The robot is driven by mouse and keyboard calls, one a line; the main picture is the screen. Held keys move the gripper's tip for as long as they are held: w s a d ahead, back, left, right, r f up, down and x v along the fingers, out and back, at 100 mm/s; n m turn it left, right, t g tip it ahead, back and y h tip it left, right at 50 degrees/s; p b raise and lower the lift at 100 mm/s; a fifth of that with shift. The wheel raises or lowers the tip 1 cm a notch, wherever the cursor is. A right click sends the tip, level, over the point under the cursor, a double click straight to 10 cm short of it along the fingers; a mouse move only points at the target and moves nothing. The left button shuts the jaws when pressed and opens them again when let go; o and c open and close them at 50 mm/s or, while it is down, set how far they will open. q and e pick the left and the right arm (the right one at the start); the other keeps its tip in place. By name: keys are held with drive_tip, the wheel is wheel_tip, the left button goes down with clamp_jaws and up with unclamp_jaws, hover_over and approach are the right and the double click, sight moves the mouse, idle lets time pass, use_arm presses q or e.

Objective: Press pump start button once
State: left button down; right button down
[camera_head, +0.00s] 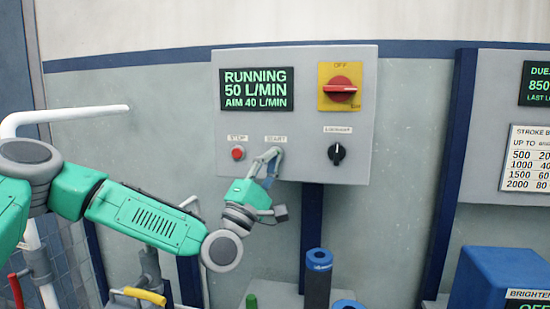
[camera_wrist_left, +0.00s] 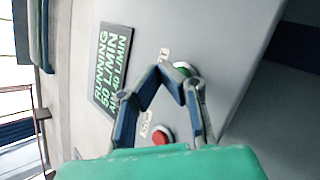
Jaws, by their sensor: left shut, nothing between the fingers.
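The grey control panel (camera_head: 305,115) has a display (camera_head: 257,89) reading "RUNNING 50 L/MIN AIM 40 L/MIN". My left gripper (camera_head: 272,153) is shut and empty, with its fingertips at the START label (camera_head: 276,139), hiding the start button in the head view. The red stop button (camera_head: 238,153) is left of the gripper and also shows in the wrist view (camera_wrist_left: 161,136). My right gripper is out of view.
A red rotary switch on a yellow plate (camera_head: 328,101) and a black knob (camera_head: 337,153) are on the panel's right. Below stand a dark cylinder with a blue top (camera_head: 318,280) and a blue box (camera_head: 490,275). A white pipe (camera_head: 80,113) runs at left.

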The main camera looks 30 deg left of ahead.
use_arm(q)
drive_tip(key=shift+s, duration=0.1)
drive_tip(key=shift+s+d+b, duration=0.15)
drive_tip(key=shift+s+d, duration=0.05)
drive_tip(key=shift+s, duration=0.6)
drive_tip(key=shift+s+d+b, duration=0.1)
drive_tip(key=shift+s+d, duration=0.15)
drive_tip(key=shift+s, duration=0.5)
drive_tip(key=shift+s+d+b, duration=0.15)
drive_tip(key=shift+s+d, duration=0.05)
drive_tip(key=shift+s, duration=0.6)
